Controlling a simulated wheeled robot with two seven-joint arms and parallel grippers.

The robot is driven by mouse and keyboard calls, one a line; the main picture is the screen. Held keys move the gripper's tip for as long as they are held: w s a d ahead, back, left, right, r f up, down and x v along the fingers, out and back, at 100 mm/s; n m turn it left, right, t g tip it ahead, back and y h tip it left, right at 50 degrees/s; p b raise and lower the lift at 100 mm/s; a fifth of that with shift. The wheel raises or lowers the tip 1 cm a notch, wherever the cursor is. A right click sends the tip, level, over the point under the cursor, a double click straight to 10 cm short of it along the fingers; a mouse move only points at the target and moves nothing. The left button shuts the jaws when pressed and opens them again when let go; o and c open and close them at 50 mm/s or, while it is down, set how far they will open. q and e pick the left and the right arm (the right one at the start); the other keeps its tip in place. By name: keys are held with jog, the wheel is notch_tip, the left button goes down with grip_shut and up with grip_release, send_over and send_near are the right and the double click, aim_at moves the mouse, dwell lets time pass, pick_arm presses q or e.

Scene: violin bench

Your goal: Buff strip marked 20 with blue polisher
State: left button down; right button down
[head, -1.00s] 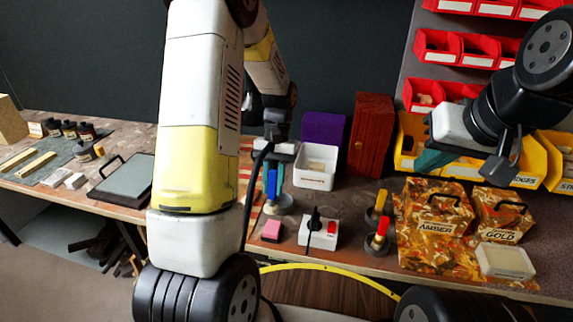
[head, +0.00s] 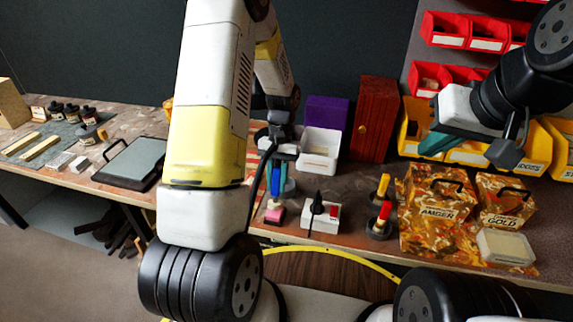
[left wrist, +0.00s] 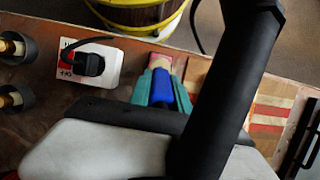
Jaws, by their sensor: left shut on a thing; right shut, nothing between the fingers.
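The blue polisher (head: 275,181) is upright in my left gripper (head: 276,172), whose teal fingers are shut on it. Its pale tip is at the pink block (head: 274,215) on the bench; I cannot tell whether they touch. The left wrist view shows the blue polisher (left wrist: 162,90) between the fingers (left wrist: 160,92), its tip over the pink block's edge. Striped orange and pale strips (left wrist: 268,118) lie beside it in that view; no number is legible. My arm hides much of them in the head view.
A white switch box (head: 321,216) with a black plug stands right of the pink block. Red and yellow handled tools (head: 384,212) stand in round holders. A grey round holder (head: 288,187) and white open box (head: 319,150) are behind. Orange patterned boxes (head: 437,200) stand right.

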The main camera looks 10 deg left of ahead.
aim_at(276, 172)
pick_arm(q)
jog(key=shift+f, duration=0.55)
dwell(1.6)
jog(key=shift+r, duration=0.1)
jog(key=shift+r, duration=3.45)
